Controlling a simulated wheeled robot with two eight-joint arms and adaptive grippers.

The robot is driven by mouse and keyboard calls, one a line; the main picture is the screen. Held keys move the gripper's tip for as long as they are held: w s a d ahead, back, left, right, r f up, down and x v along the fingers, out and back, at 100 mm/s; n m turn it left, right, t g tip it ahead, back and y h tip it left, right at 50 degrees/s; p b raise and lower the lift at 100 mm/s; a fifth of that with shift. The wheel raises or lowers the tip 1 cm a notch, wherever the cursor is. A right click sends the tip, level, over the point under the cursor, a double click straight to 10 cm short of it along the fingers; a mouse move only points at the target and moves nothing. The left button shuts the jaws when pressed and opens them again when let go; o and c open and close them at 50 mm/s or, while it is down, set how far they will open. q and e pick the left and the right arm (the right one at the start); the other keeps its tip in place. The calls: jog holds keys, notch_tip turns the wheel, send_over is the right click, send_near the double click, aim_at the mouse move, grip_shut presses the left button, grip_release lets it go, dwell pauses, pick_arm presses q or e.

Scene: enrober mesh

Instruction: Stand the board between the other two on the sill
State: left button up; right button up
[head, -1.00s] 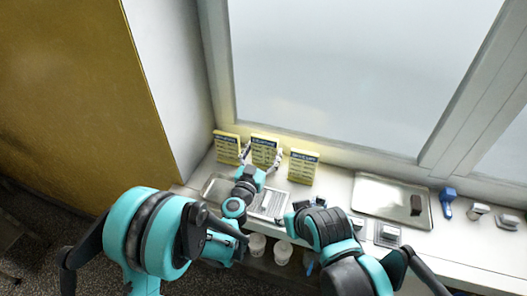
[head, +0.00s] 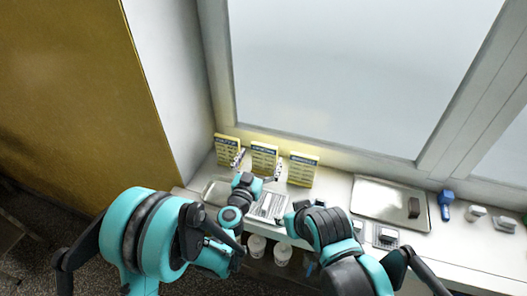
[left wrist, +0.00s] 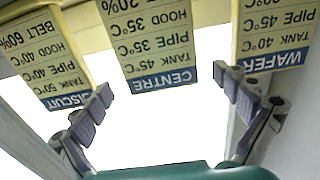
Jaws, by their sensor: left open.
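Three yellow boards stand upright in a row on the sill against the window. The middle one is the CENTRE board (head: 265,153), also in the left wrist view (left wrist: 152,35). The WAFER board (head: 227,148) stands to its left, and the BISCUIT board (head: 302,170) to its right; the left wrist view shows the WAFER board (left wrist: 272,35) and the BISCUIT board (left wrist: 45,65) upside down. My left gripper (head: 258,168) is open and empty in front of the CENTRE board, its fingers spread wide to either side. My right gripper is hidden behind its own arm.
On the white sill (head: 335,195) a metal tray (head: 375,199) holds a dark block (head: 414,207). A blue tool (head: 446,203) lies to its right.

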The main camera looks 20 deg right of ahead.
pick_arm(q)
jog(key=b+v, duration=0.4)
jog(key=v, duration=0.4)
jog(key=shift+s+a+f, duration=0.1)
jog(key=shift+a, duration=0.05)
jog(key=shift+s+a, duration=0.3)
jog(key=shift+s, duration=0.15)
jog(key=s+a+f+n+g+y, duration=0.1)
jog(key=s+a+n+g+y, duration=0.1)
jog(key=s+a, duration=0.3)
jog(key=s+a+f+n+g+y, duration=0.1)
jog(key=s+a+n+g+y, duration=0.1)
jog(key=a, duration=1.2)
jog(key=s+a+n+g+y, duration=0.2)
jog(key=s+a+g+y, duration=0.2)
jog(key=s+a, duration=0.5)
jog(key=shift+a+f+n+y, duration=0.4)
jog(key=shift+y, duration=0.6)
